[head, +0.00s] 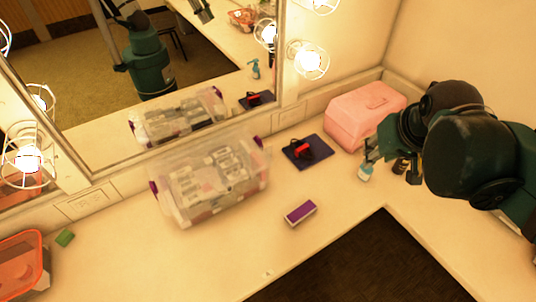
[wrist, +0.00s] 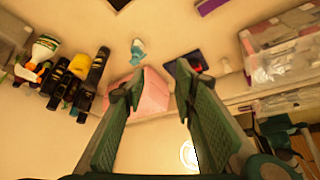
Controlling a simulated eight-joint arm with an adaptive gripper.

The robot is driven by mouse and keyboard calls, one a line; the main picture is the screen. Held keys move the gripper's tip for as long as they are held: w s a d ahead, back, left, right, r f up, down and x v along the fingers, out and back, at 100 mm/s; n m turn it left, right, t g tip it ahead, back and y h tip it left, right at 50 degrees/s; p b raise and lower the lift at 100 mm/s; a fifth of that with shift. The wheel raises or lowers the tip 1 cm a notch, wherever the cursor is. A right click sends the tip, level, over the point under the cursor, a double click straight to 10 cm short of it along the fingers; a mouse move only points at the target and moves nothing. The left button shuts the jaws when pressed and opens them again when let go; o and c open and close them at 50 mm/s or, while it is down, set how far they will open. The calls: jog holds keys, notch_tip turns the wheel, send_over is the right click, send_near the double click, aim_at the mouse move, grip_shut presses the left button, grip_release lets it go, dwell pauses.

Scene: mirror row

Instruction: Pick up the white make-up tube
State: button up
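I cannot make out a white make-up tube for certain. In the wrist view, a white item with a dark green end (wrist: 44,47) lies at the left among dark and yellow bottles (wrist: 80,68). My gripper (wrist: 153,92) is open, its two fingers wide apart with nothing held between them. A small white and teal spray bottle (wrist: 138,52) shows beyond the fingertips. In the head view this bottle (head: 365,173) stands on the counter beside my gripper, in front of the pink case (head: 365,115). My arm hides much of the counter at the right.
A clear bin with purple latches (head: 212,185) stands by the mirror (head: 170,70). A dark blue pad with a red and black item (head: 305,151) and a purple and white block (head: 300,213) lie nearby. An orange basket (head: 20,265) is far left.

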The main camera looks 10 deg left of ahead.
jog(key=w+a+f+n+g, duration=0.2)
jog(key=w+a, duration=0.6)
jog(key=w+a+f+n+g, duration=0.1)
jog(key=w+a+f+n, duration=0.15)
jog(key=w+a, duration=0.6)
jog(key=w+a+f+g, duration=0.1)
jog(key=w+a+f, duration=0.1)
jog(key=a+f, duration=0.3)
jog(key=w+a+f+n+p, duration=0.1)
jog(key=w+a+f, duration=0.2)
jog(key=a+f, duration=0.2)
jog(key=w+a+f+n+g, duration=0.1)
jog(key=w+a+f, duration=0.2)
jog(key=a+f, duration=0.3)
jog(key=shift+a+f+n+g+h+p, duration=0.1)
jog(key=shift+a+n+g+h+p, duration=0.25)
jog(key=shift+a, duration=1.05)
jog(key=shift+f+b, duration=0.35)
jog(key=shift+f, duration=3.1)
jog(key=shift+f, duration=0.1)
